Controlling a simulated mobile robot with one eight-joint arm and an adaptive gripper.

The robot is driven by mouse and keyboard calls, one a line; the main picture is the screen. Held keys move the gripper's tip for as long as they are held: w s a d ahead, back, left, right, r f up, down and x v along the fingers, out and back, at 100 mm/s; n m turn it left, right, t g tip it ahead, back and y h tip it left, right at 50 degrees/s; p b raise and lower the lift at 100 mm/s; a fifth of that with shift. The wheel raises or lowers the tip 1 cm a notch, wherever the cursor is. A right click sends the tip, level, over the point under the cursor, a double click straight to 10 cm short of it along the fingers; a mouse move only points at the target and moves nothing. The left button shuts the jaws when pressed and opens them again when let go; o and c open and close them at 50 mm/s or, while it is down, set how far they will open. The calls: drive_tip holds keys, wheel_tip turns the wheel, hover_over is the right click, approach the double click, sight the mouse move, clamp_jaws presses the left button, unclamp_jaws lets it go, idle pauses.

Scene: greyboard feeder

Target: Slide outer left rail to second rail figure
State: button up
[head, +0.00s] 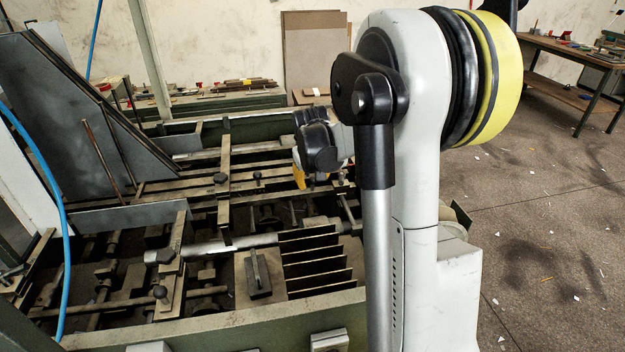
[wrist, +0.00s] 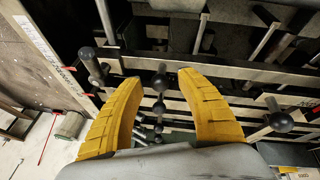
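My gripper (wrist: 158,82) is open in the wrist view, with two curved yellow fingers apart. A black knob (wrist: 160,80) on a thin rod shows between the fingertips; I cannot tell whether it lies at their depth. More black knobs show left (wrist: 90,64) and right (wrist: 280,121) of the fingers. In the head view my gripper (head: 300,177) hangs over the feeder's right part, mostly hidden by my arm. Flat rails (head: 224,172) with dark knobs run across the feeder bed, and a shorter rail (head: 171,275) lies nearer. I cannot tell which is the outer left rail or the second rail figure.
A sloped grey plate (head: 70,110) stands at the feeder's left, with a blue hose (head: 60,190) before it. A finned block (head: 312,262) and the green front beam (head: 230,325) are near my arm. A white scale strip (wrist: 45,45) edges the wrist view.

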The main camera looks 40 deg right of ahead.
drive_tip(key=shift+r, duration=0.15)
drive_tip(key=v, duration=1.2)
drive_tip(key=s+a+f+n+t+y, duration=0.1)
drive_tip(key=s+a, duration=0.8)
drive_tip(key=a, duration=0.3)
drive_tip(key=s+a+f+n+t+y, duration=0.1)
drive_tip(key=s+a+f+t+y, duration=0.1)
drive_tip(key=s+a, duration=0.7)
drive_tip(key=a, duration=0.4)
drive_tip(key=shift+s, duration=0.25)
idle(0.4)
